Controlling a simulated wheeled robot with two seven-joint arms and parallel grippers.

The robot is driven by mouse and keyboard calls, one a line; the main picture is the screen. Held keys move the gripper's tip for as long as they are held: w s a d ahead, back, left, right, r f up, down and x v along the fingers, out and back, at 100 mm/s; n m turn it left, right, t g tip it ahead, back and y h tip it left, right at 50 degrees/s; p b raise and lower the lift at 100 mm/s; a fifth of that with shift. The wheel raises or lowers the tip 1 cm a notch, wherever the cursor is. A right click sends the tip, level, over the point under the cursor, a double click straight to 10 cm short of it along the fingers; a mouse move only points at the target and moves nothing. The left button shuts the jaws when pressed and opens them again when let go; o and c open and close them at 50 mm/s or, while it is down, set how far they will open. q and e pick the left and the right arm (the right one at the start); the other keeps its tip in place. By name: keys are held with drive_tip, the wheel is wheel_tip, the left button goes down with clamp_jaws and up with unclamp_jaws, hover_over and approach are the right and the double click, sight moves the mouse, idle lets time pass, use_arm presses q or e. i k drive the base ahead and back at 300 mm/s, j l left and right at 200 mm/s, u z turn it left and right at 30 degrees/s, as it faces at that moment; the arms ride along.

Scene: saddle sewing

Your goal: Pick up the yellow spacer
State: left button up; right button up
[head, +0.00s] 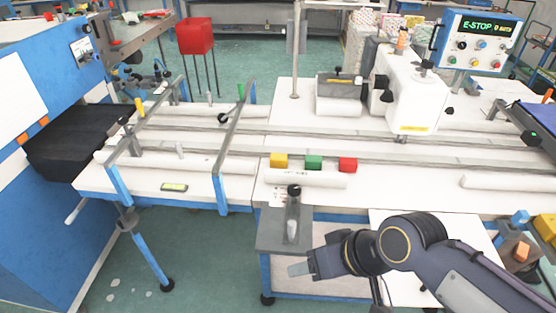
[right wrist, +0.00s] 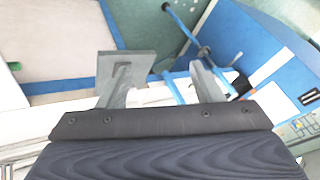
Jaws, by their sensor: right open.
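The yellow spacer (head: 278,160) is a small block on the white table, at the left end of a row with a green block (head: 313,162) and a red block (head: 347,164). My right gripper (head: 300,268) is low in the head view, nearer the camera than the spacer and well apart from it. Its fingers point left. In the right wrist view the gripper (right wrist: 163,75) has its two fingers spread with nothing between them. The spacer cannot be made out in that view. My left gripper is not in view.
A grey stand with a black knob (head: 293,215) rises between my right gripper and the blocks. A white roller (head: 305,179) lies just in front of the blocks. A white sewing machine (head: 410,95) stands behind, to the right. Blue-ended rails (head: 228,150) cross the table at left.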

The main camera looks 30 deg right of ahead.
sight(277, 160)
drive_tip(key=z, duration=0.25)
drive_tip(key=i+j+z, duration=0.65)
drive_tip(key=j+z, duration=0.25)
drive_tip(key=i+j, duration=0.15)
drive_tip(key=j, duration=0.2)
drive_tip(key=i+j, duration=0.1)
drive_tip(key=j, duration=0.2)
drive_tip(key=i+j, duration=0.15)
drive_tip(key=j, duration=0.2)
